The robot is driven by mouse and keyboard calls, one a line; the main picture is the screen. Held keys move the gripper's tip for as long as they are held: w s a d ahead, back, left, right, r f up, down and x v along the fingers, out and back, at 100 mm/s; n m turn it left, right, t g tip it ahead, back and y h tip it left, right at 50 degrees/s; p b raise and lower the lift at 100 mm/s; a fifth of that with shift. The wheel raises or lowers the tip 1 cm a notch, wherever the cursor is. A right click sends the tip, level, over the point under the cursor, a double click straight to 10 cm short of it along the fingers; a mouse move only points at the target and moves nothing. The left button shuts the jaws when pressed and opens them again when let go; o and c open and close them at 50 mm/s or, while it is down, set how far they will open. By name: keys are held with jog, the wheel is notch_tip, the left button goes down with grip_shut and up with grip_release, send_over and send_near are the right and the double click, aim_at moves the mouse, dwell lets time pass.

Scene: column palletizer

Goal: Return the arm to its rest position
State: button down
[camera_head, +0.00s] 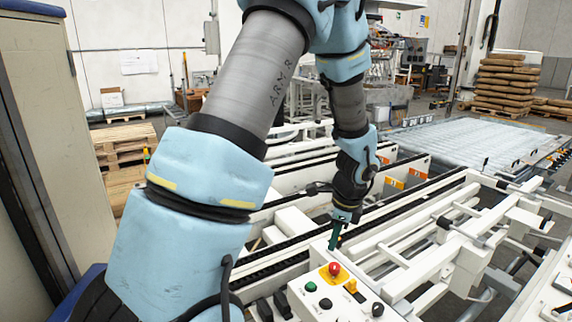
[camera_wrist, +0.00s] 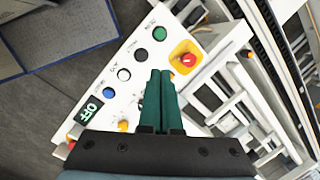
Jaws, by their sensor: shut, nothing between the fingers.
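My gripper (camera_head: 335,236) points down over the white conveyor frame, just behind the control panel (camera_head: 328,299) in the head view. In the wrist view its two green fingers (camera_wrist: 161,78) lie side by side, shut and empty, above the panel. The panel carries a red emergency stop button (camera_wrist: 189,60) on a yellow base, a green button (camera_wrist: 159,34), a white button (camera_wrist: 124,74), black buttons, a blue button (camera_wrist: 109,92) and a small OFF display (camera_wrist: 90,108). My blue and grey arm stretches forward and bends down to the gripper. Contact between fingers and panel cannot be told.
White conveyor rails (camera_head: 420,250) run around and behind the panel. A roller conveyor (camera_head: 470,140) lies at the right, with stacked sacks (camera_head: 507,80) beyond. Wooden pallets (camera_head: 125,147) and a tall beige cabinet (camera_head: 50,120) stand at the left. Open air lies above the rails.

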jog(key=s+a+r+n, duration=0.2)
jog(key=a+r+n, duration=0.1)
jog(key=a+n, duration=0.4)
jog(key=s+a+r+n+h, duration=0.1)
jog(key=s+a+r+n, duration=0.2)
jog(key=a+n, duration=0.4)
jog(key=s+a+r+n, duration=0.2)
jog(key=a+r+n, duration=0.1)
jog(key=a+n, duration=0.3)
jog(key=shift+s+a+n+h+b, duration=0.15)
jog(key=shift+a+n+h+b, duration=0.2)
jog(key=shift+n, duration=0.35)
jog(key=shift+r, duration=0.1)
